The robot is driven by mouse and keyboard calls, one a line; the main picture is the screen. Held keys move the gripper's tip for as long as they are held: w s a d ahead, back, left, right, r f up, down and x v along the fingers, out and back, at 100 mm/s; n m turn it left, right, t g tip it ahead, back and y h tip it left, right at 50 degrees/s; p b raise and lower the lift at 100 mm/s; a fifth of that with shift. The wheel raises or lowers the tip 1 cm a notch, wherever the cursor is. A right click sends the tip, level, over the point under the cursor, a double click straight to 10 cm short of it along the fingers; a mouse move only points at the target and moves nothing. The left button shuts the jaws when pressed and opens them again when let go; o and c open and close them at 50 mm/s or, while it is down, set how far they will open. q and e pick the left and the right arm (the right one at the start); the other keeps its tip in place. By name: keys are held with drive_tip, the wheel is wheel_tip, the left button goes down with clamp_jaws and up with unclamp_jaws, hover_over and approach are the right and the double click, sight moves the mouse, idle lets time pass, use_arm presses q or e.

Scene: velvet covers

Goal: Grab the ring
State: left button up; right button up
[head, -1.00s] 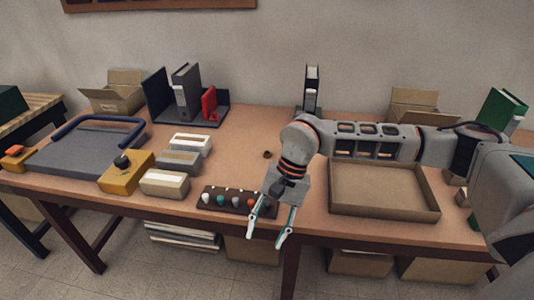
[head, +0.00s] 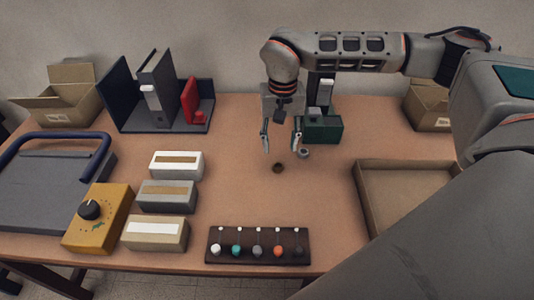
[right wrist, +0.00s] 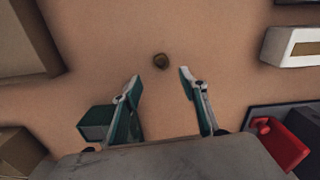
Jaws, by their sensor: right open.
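A small dark brown ring-like piece (head: 278,168) lies on the bare tabletop (head: 330,195), near the middle of the table. It also shows in the right wrist view (right wrist: 161,61), just beyond the fingertips and roughly centred between them. My right gripper (head: 281,150) points down with its two fingers spread and nothing between them. In the right wrist view its fingertips (right wrist: 160,78) are apart from the piece. A small grey round thing (head: 303,152) sits beside the right finger, in front of a dark green box (head: 322,129). My left gripper is out of view.
A board with several coloured knobs (head: 212,256) lies at the front edge. A shallow brown tray (head: 364,198) is at right. Boxed blocks (head: 177,165) and a yellow dial box (head: 98,222) stand at left. A binder rack (head: 130,126) stands behind. The table around the brown piece is clear.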

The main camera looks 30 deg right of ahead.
sight(278, 166)
drive_tip(key=shift+f, duration=0.4)
drive_tip(key=shift+s+f, duration=0.2)
drive_tip(key=shift+f, duration=0.95)
drive_tip(key=shift+w+a+f, duration=0.15)
drive_tip(key=shift+f, duration=2.2)
drive_tip(key=c, duration=0.9)
